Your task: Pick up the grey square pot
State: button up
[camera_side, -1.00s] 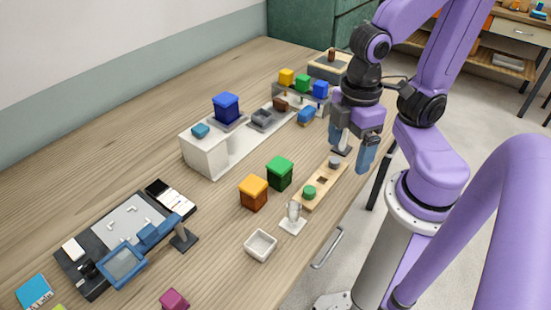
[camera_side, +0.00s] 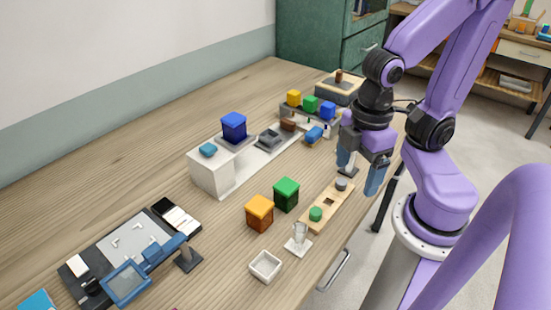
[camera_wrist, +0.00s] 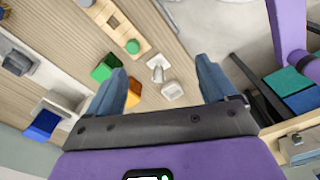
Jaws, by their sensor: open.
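The small open square pot (camera_side: 265,266), pale grey to white, stands upright on the table near its front edge in the side view. It also shows in the wrist view (camera_wrist: 172,90), between the fingers and well beyond their tips. My gripper (camera_side: 360,170) is open and empty. It hangs over the right edge of the table, up and to the right of the pot and clearly apart from it. In the wrist view both blue fingers (camera_wrist: 160,68) are spread wide with nothing between them.
A small clear stand (camera_side: 299,240) is just beside the pot. A wooden board (camera_side: 328,203) with round pegs, an orange box (camera_side: 259,212) and a green box (camera_side: 286,194) are close by. A white block (camera_side: 211,172) stands farther back. Bare table lies left of the pot.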

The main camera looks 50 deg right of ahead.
jog(key=w+a+r+m, duration=0.1)
jog(key=w+a+m, duration=0.1)
jog(key=w+m, duration=0.8)
jog(key=m+t, duration=0.1)
jog(key=m, duration=2)
send_over(271, 131)
jog(key=s+a, duration=0.2)
jog(key=f, duration=1.2)
jog(key=shift+w+a+f, duration=0.1)
jog(key=shift+a+f, duration=0.1)
jog(key=shift+f, duration=0.1)
jog(key=shift+w+d+f, duration=0.1)
jog(key=shift+d+f, duration=0.1)
jog(key=shift+f, duration=1.1)
jog(key=shift+w+d+f, duration=0.1)
jog(key=shift+d+f, duration=0.05)
jog(key=shift+f, duration=1.1)
